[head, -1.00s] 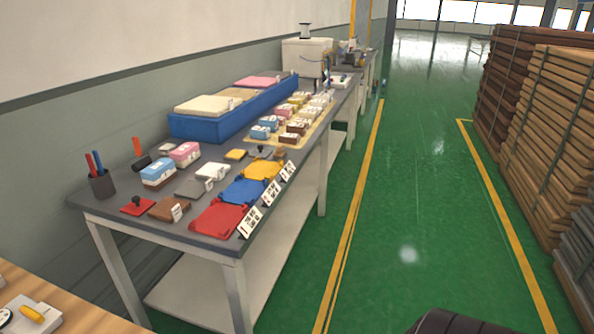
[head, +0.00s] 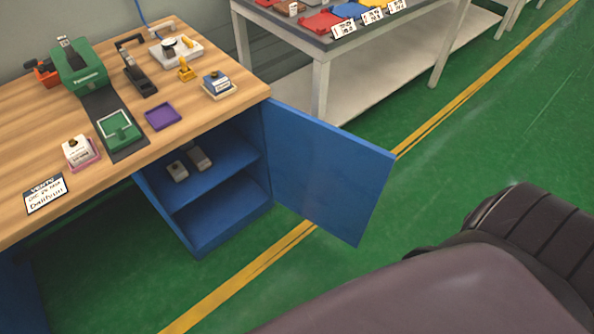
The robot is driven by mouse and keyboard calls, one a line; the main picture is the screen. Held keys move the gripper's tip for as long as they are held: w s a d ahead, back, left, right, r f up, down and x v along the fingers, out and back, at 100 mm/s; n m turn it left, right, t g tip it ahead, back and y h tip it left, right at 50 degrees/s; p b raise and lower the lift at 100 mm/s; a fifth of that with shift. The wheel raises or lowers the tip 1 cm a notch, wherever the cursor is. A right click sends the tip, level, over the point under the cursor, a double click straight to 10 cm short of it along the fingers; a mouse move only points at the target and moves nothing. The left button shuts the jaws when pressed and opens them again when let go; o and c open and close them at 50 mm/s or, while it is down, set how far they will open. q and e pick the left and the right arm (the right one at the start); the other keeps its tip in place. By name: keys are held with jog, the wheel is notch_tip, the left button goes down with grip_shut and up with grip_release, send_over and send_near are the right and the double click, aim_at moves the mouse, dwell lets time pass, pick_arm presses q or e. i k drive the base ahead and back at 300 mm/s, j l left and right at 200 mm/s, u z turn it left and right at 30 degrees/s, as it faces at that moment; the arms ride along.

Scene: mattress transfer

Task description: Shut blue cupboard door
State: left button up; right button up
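The blue cupboard door (head: 325,172) stands wide open. It is hinged at the right front edge of the blue cupboard (head: 230,215) under the wooden workbench and swings out over the floor to the right. The cupboard inside shows a shelf with two small grey-white items (head: 199,158) on it. A dark, blurred-smooth arm part of mine fills the lower right, apart from the door in the picture. Neither gripper's fingers show in the head view.
The wooden workbench (head: 30,130) holds a green machine (head: 79,66), a purple tray (head: 163,117), a sign (head: 46,194) and several small blocks. A grey table (head: 320,62) stands behind the door. Green floor (head: 480,130) with a yellow line is clear to the right.

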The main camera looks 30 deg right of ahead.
aim_at(333, 178)
jog(key=l+u, duration=0.45)
jog(key=k+l+u, duration=0.1)
jog(key=l+u, duration=0.15)
jog(key=u, duration=0.2)
jog(key=k+l+u, duration=0.15)
jog(key=l+u, duration=0.25)
jog(key=k+l, duration=0.25)
jog(key=l, duration=0.15)
jog(key=k+l, duration=0.25)
jog(key=l, duration=0.15)
jog(key=k+l, duration=0.2)
jog(key=l, duration=0.2)
jog(key=k+l, duration=0.25)
jog(key=l, duration=0.15)
jog(key=k+l, duration=0.25)
jog(key=l, duration=0.15)
jog(key=k+l, duration=0.25)
jog(key=l, duration=0.15)
